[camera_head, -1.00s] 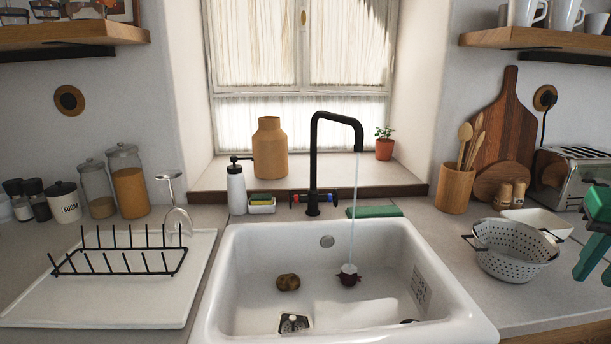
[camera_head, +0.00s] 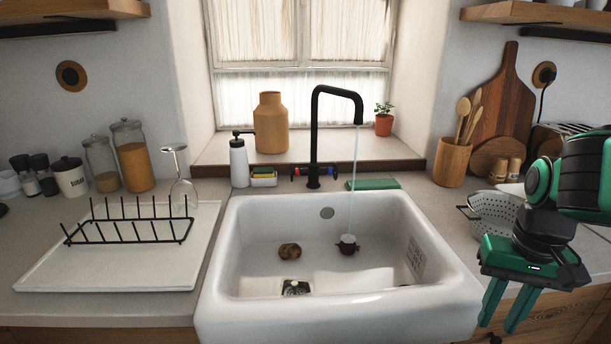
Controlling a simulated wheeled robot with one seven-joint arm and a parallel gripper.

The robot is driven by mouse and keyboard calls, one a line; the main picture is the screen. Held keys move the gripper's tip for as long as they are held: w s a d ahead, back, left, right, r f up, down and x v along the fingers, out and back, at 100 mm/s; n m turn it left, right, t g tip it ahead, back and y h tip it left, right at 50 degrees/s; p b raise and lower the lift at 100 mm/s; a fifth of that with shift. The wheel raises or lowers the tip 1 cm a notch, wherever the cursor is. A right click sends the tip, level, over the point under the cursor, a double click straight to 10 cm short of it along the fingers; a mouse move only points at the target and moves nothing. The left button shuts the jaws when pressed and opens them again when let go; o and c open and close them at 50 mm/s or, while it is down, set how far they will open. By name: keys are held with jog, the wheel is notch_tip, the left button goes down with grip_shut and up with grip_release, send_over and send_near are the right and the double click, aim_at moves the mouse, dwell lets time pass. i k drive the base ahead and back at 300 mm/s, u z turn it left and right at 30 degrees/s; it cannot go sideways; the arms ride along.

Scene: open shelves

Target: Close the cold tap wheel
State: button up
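The black tap (camera_head: 314,140) stands behind the white sink (camera_head: 250,212), and a thin stream of water (camera_head: 352,180) falls from its spout into the basin. At the tap's base, a small wheel with blue (camera_head: 331,171) sits on the right and one with red (camera_head: 296,171) on the left. The handles are too small to tell how far each is turned. My gripper (camera_head: 507,308) is at the right, in front of the counter's edge, pointing down. Its two green fingers look apart, with nothing seen between them. It is well away from the tap.
A green cloth (camera_head: 373,184) lies right of the tap. A soap bottle (camera_head: 239,162) and a sponge holder (camera_head: 263,177) stand to its left. A colander (camera_head: 490,215) is partly behind my arm.

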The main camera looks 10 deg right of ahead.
aim_at(334, 170)
jog(key=u, duration=1.1)
jog(key=k, duration=1.75)
jog(key=z, duration=0.85)
jog(key=i, duration=1.7)
